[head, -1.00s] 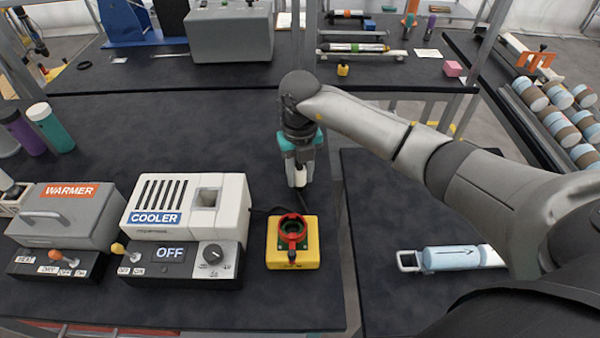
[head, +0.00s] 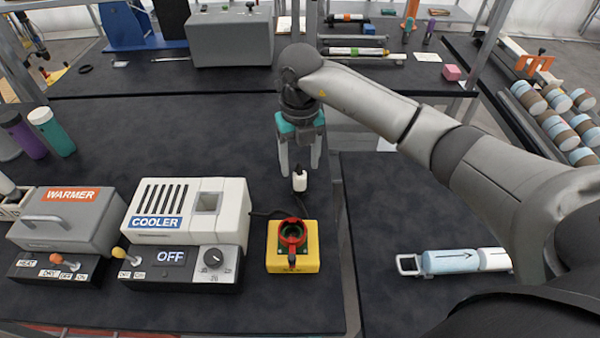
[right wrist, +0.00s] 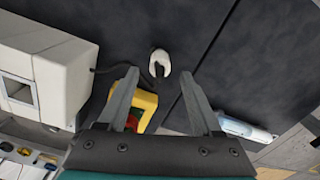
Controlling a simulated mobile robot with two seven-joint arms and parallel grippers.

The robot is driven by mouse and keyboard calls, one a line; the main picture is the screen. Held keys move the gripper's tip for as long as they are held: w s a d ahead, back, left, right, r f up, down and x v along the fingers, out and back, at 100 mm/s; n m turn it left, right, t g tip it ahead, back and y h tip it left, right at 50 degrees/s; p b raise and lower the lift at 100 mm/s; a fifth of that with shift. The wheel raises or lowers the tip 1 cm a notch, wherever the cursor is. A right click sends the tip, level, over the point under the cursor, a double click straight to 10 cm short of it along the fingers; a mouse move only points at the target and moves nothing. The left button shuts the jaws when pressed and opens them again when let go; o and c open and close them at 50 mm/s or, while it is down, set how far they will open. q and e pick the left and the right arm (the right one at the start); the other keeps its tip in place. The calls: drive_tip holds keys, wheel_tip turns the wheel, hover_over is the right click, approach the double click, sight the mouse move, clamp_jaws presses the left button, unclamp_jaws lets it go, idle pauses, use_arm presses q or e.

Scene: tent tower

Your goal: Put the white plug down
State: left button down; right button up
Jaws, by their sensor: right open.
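The white plug (head: 300,181) stands on the dark table just behind the yellow socket box (head: 293,268) with its red ring. In the right wrist view the plug (right wrist: 159,64) lies beyond the fingertips, with a dark cable running from it to the left. My right gripper (head: 301,170) is open above the plug, its two fingers spread to either side and apart from it. In the right wrist view the space between the fingers (right wrist: 162,85) is empty. My left gripper does not show.
The white cooler (head: 187,232), its display reading OFF, stands left of the yellow box. The grey warmer (head: 66,225) is farther left. A light-blue cylinder (head: 450,261) lies on the right table, across a gap. The table behind the cooler is clear.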

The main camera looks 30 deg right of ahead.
wheel_tip(320, 180, up, 7)
drive_tip(key=shift+f, duration=0.2)
idle(0.5)
